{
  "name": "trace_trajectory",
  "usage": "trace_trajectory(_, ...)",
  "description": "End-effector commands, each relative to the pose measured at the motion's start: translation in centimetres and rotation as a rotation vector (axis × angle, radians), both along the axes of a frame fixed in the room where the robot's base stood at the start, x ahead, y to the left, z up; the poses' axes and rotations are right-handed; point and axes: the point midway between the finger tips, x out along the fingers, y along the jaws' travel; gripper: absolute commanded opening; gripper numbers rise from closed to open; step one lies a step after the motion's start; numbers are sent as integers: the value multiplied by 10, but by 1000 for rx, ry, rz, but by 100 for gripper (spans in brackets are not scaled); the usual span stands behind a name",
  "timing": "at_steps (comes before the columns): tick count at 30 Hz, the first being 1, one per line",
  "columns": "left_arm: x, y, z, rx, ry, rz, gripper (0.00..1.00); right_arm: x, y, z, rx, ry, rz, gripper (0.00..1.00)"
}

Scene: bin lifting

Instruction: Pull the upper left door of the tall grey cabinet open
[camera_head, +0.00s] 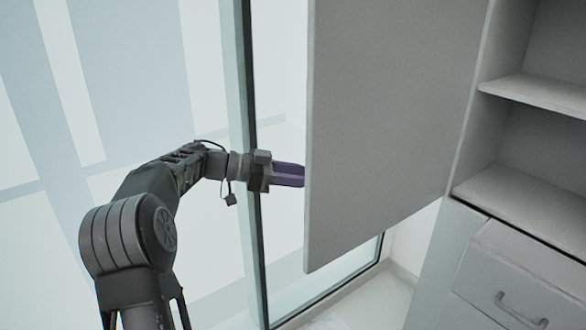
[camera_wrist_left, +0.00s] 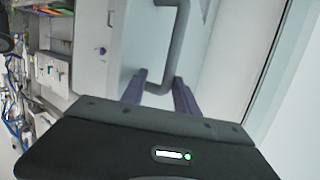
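The upper left door (camera_head: 390,125) of the grey cabinet stands swung far out, and shelves show to its right. Its grey bar handle is hidden in the head view but shows in the left wrist view (camera_wrist_left: 181,38). My left gripper (camera_head: 297,175) is beside the door's free edge, its fingertips partly hidden behind the panel. In the left wrist view, the two purple fingers (camera_wrist_left: 160,77) are apart, with one end of the handle bar between them. Gaps seem to remain beside the bar, so they do not look clamped on it. My right gripper is not in view.
A tall window with a dark frame post (camera_head: 256,225) stands behind my left arm. The left wrist view also shows cluttered shelves (camera_wrist_left: 50,70) at its left.

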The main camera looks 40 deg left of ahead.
Motion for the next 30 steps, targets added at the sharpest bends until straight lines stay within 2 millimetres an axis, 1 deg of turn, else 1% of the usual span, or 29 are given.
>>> trace_trajectory(1, 0, 5, 3, -1, -6, 1, 38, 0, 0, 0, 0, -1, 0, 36)
trace_trajectory(9, 1, 24, -1, 1, 1, -1, 38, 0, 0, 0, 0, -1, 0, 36)
trace_trajectory(12, 1, 28, -1, -1, 1, 0, 38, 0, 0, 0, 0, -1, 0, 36)
trace_trajectory(30, 1, 29, -1, 1, 2, -1, 38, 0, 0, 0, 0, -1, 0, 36)
